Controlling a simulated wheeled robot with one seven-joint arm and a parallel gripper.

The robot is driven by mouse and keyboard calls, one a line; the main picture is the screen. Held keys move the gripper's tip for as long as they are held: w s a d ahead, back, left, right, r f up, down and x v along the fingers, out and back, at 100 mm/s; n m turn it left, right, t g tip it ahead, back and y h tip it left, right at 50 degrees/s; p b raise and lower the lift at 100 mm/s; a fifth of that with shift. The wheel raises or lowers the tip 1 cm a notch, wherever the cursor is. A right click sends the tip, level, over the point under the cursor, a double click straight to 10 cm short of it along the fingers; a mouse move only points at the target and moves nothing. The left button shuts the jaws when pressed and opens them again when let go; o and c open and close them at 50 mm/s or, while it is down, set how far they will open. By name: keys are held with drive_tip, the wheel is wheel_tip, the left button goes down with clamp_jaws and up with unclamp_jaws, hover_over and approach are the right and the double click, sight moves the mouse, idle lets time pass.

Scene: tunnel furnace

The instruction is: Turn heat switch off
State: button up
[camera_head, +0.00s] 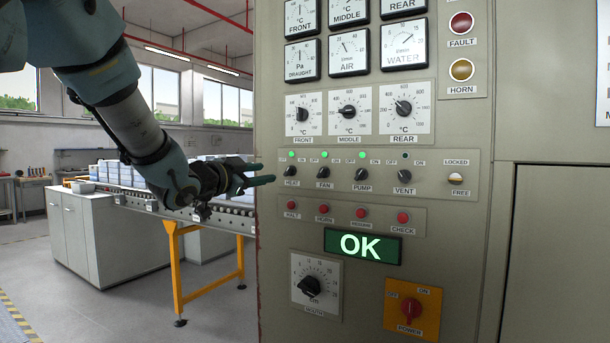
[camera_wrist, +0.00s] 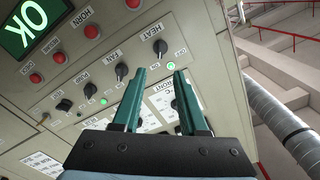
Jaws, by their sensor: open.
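The heat switch (camera_head: 290,171) is a black knob at the left end of the switch row on the grey control panel. A green lamp is lit above it, between the OFF and ON marks. In the wrist view the heat switch (camera_wrist: 160,47) lies just beyond the fingertips. My gripper (camera_head: 262,174) is left of the heat switch, close to the panel's left edge. In the wrist view my gripper (camera_wrist: 160,72) has two parallel teal fingers with an empty gap between them. I cannot tell whether a fingertip touches the panel.
The fan switch (camera_head: 324,172), pump switch (camera_head: 361,174) and vent switch (camera_head: 404,176) sit right of the heat switch. Red buttons (camera_head: 362,213) are below, and temperature dials (camera_head: 348,111) are above. A roller conveyor (camera_head: 208,205) stands behind my arm. The floor at left looks open.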

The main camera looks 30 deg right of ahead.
sight(287, 170)
drive_tip(key=p+x, duration=0.3)
drive_tip(key=x, duration=0.6)
drive_tip(key=shift+d, duration=0.15)
drive_tip(key=shift+w+d, duration=0.35)
drive_tip(key=shift+d, duration=0.2)
drive_tip(key=shift+c, duration=0.3)
clamp_jaws()
